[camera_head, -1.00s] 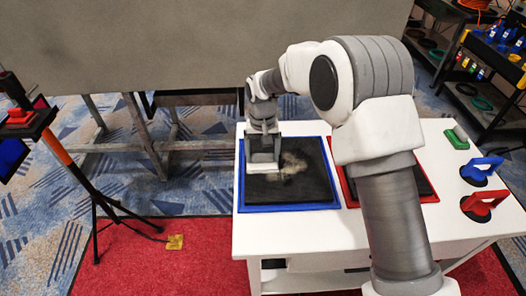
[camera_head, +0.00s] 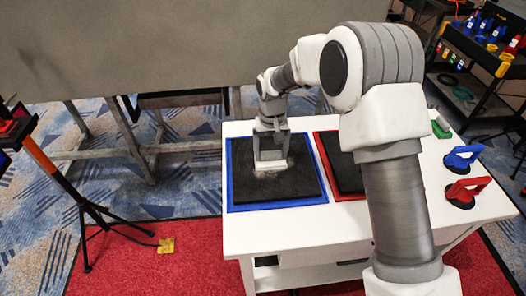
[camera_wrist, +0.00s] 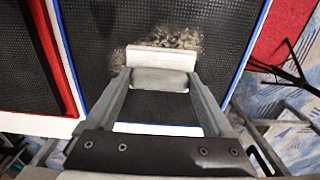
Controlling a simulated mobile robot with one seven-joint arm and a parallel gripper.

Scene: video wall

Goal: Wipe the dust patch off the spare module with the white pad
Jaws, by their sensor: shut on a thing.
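The blue-framed black module (camera_head: 300,188) lies on the left part of the white table. My gripper (camera_head: 271,152) is over it, shut on the white pad (camera_head: 271,164). In the wrist view the pad (camera_wrist: 161,59) sits between the fingertips of my gripper (camera_wrist: 160,78), against or just above the black surface.
A red-framed module (camera_head: 335,165) lies to the right on the white table (camera_head: 300,230). Blue (camera_head: 462,157) and red (camera_head: 466,191) handled tools and a green block (camera_head: 440,129) stand at the table's right. A tripod (camera_head: 85,205) stands left on the floor.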

